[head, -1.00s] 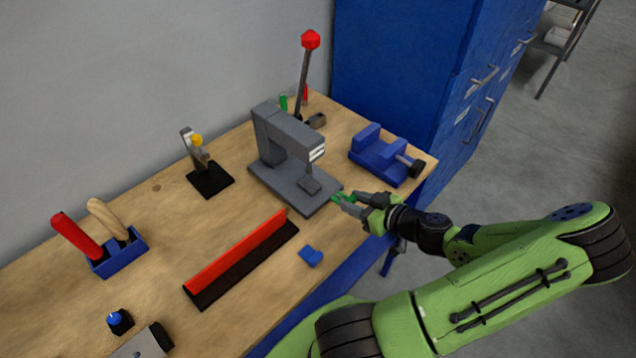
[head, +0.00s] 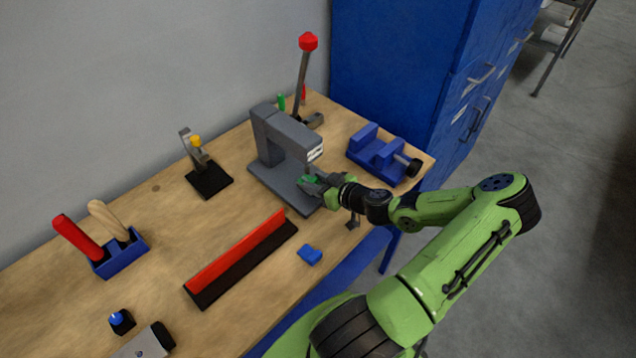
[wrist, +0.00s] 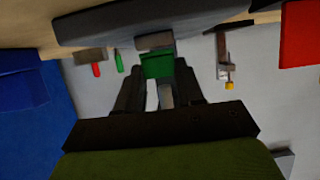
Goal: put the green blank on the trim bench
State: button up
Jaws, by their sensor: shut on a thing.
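The small green blank (head: 308,180) is held in my gripper (head: 313,183), whose jaws are shut on it. In the wrist view the green blank (wrist: 158,65) shows between the two fingers (wrist: 158,80), next to a small grey block. In the head view, blank and gripper are over the front part of the grey press (head: 278,135), under its overhanging arm. Whether the blank touches the press cannot be told. The wooden-topped bench (head: 165,225) carries the press; I cannot tell whether this is the trim bench.
A blue vise (head: 376,158) stands right of the press, a red-knobbed lever (head: 303,75) behind it. A red-and-black strip (head: 240,260) and a small blue block (head: 309,255) lie in front. A clamp (head: 205,175) and tool holder (head: 120,255) are left. Blue cabinets (head: 400,75) stand behind.

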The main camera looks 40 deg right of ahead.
jog(key=shift+f+b, duration=0.25)
jog(key=shift+b, duration=0.05)
jog(key=o, duration=1)
jog(key=shift+r+p, duration=0.2)
jog(key=shift+p, duration=0.3)
